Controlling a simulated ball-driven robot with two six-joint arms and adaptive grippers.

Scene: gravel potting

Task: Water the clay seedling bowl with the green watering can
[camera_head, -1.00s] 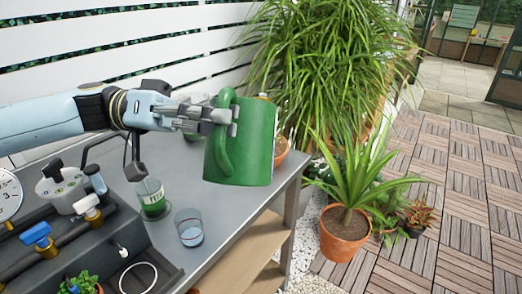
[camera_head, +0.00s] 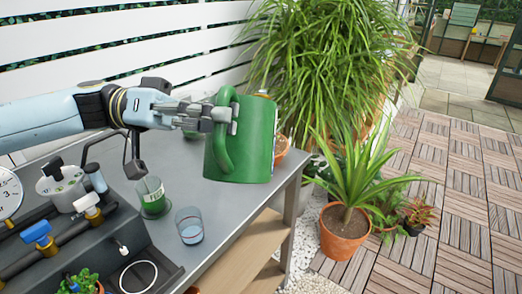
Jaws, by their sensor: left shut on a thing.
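The green watering can (camera_head: 252,145) is held up in the air over the right end of the grey bench. My left gripper (camera_head: 232,122) is shut on its handle, which faces left. The can looks about upright with a slight tilt; its spout is not visible. An orange-brown clay bowl (camera_head: 282,149) shows only in part behind the can's right side; its contents are hidden. I cannot tell whether it is the seedling bowl. My right gripper is not in view.
A glass with green content (camera_head: 152,198) and a glass of bluish liquid (camera_head: 189,226) stand on the bench (camera_head: 228,208). Valves and a gauge (camera_head: 9,194) are at the left. A potted plant (camera_head: 345,232) stands on the floor beyond the bench's right edge.

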